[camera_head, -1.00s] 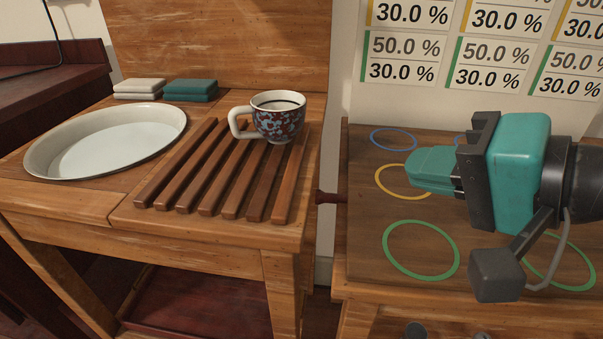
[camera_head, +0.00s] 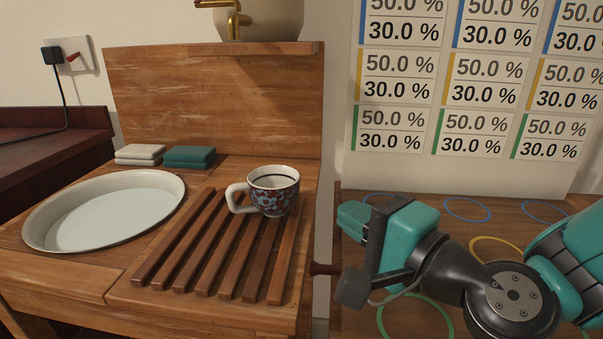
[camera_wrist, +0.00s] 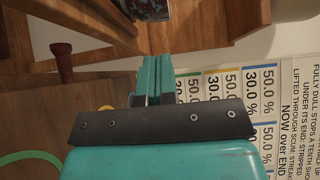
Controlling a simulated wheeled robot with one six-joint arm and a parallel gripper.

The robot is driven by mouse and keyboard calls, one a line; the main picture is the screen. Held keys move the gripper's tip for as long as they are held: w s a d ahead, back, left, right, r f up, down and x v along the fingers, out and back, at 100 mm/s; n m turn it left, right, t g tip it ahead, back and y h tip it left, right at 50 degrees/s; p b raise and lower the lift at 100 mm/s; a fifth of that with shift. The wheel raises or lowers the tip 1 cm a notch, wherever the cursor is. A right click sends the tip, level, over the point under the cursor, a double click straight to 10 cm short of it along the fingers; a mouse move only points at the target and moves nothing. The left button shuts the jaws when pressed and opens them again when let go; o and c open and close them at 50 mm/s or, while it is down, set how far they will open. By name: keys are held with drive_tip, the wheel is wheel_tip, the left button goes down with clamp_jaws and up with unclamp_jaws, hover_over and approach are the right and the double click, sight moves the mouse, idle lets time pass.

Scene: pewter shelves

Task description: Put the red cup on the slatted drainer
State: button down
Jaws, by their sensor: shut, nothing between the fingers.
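The red cup (camera_head: 275,192), patterned in red and blue with a white handle, stands upright on the slatted drainer (camera_head: 208,252), toward its back right end. Its handle points left. My gripper (camera_head: 350,217) is to the right of the drainer, over the neighbouring table and apart from the cup. In the wrist view my gripper's teal fingers (camera_wrist: 153,78) are together with nothing between them. Part of the patterned cup (camera_wrist: 152,8) shows at the top edge of the wrist view.
A white oval basin (camera_head: 105,210) is left of the drainer. A white cloth stack (camera_head: 139,154) and a teal one (camera_head: 189,156) lie behind it. A wooden backboard (camera_head: 215,100) rises at the back. Coloured rings mark the right table (camera_head: 350,300).

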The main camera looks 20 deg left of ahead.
sight(290, 193)
drive_tip(key=a+p, duration=0.2)
drive_tip(key=w+a+p, duration=0.1)
drive_tip(key=a+p, duration=0.3)
drive_tip(key=shift+w+a+r, duration=0.1)
drive_tip(key=shift+w+r, duration=0.15)
drive_tip(key=shift+r, duration=0.05)
drive_tip(key=shift+s+a+f+p, duration=0.15)
drive_tip(key=shift+a+f+p, duration=0.1)
drive_tip(key=shift+a+p, duration=0.45)
